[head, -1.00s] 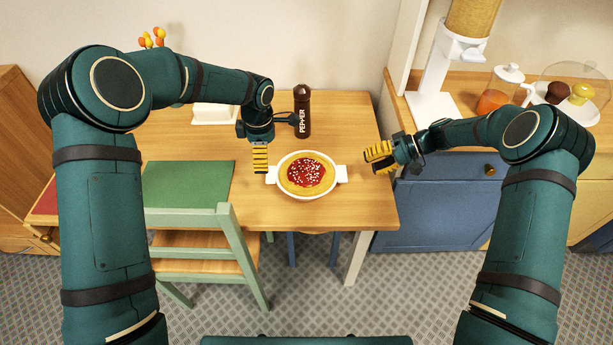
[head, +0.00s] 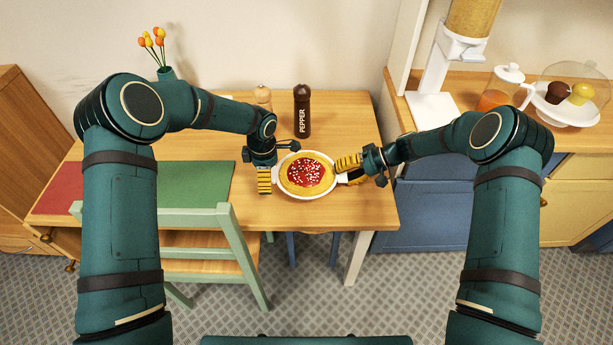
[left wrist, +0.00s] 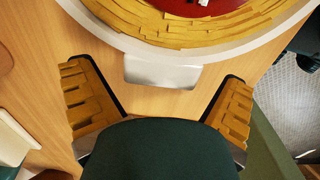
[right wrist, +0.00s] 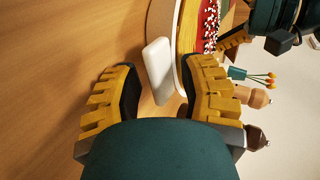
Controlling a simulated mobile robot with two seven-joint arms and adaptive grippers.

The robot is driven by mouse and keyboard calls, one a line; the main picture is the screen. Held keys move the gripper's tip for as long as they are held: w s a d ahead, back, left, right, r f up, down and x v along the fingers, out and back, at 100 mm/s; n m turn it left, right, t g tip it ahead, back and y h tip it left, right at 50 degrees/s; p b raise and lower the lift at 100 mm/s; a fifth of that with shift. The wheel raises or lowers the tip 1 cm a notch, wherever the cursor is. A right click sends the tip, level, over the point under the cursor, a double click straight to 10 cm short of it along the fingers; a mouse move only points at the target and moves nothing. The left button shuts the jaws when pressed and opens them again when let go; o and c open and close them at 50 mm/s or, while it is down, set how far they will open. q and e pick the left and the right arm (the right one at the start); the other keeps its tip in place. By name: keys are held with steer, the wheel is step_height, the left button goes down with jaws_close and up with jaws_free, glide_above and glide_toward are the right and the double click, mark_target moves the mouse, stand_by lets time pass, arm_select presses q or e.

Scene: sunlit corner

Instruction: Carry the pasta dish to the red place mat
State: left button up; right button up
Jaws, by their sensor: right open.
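The pasta dish (head: 306,176) is a white round dish with two side handles and red-topped pasta, standing near the table's front right. My left gripper (head: 264,180) is at its left handle. In the left wrist view its fingers (left wrist: 158,92) are wide apart, with the white handle (left wrist: 162,72) ahead between them. My right gripper (head: 349,170) is at the right handle. In the right wrist view the open fingers (right wrist: 162,85) have the other handle (right wrist: 158,68) between their tips. The red place mat (head: 58,187) lies at the table's left end, partly hidden by my left arm.
A green place mat (head: 196,185) lies between the red mat and the dish, with a green chair (head: 215,240) in front. A dark pepper mill (head: 303,112), a lighter mill (head: 263,97) and a tulip vase (head: 166,73) stand behind. A counter (head: 440,160) is at right.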

arm_select(q)
steer(key=c, duration=0.5)
arm_select(e)
steer(key=c, duration=0.5)
arm_select(q)
steer(key=c, duration=0.6)
arm_select(e)
jaws_close()
arm_select(q)
steer(key=shift+c, duration=0.2)
steer(key=shift+d+r, duration=0.1)
steer(key=shift+r, duration=0.15)
arm_select(e)
steer(key=shift+r, duration=0.2)
